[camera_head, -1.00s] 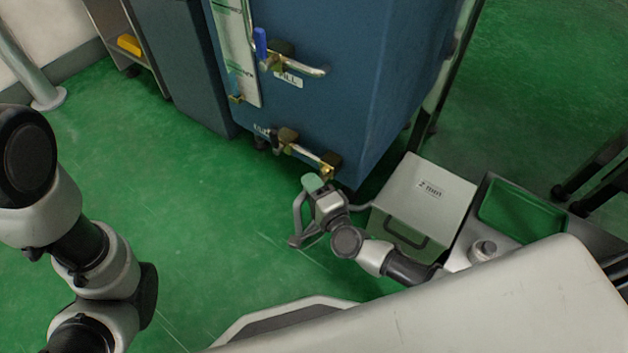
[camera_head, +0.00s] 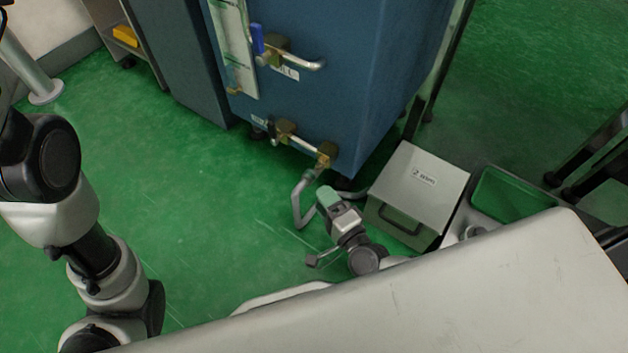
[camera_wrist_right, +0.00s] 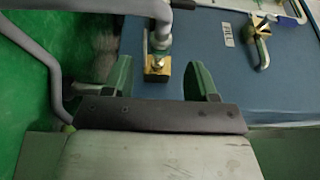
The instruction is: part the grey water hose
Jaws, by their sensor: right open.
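The grey water hose (camera_head: 297,200) bends in a U shape below the lower brass outlet (camera_head: 327,153) of the blue tank. Its end meets that outlet in the head view, with no clear gap. In the right wrist view the hose (camera_wrist_right: 158,15) runs along the top, and its coupling (camera_wrist_right: 160,42) sits against the brass fitting (camera_wrist_right: 157,66). My right gripper (camera_head: 328,196) is open and empty, just below and right of the outlet. In the wrist view its green fingers (camera_wrist_right: 160,82) stand apart, with the fitting beyond the gap. My left gripper is out of view.
The blue tank (camera_head: 345,90) carries an upper valve with a blue lever (camera_head: 257,40). A grey box (camera_head: 420,185) with a handle and a green tray (camera_head: 510,195) stand to the right. The green floor (camera_head: 200,215) left of the hose is clear.

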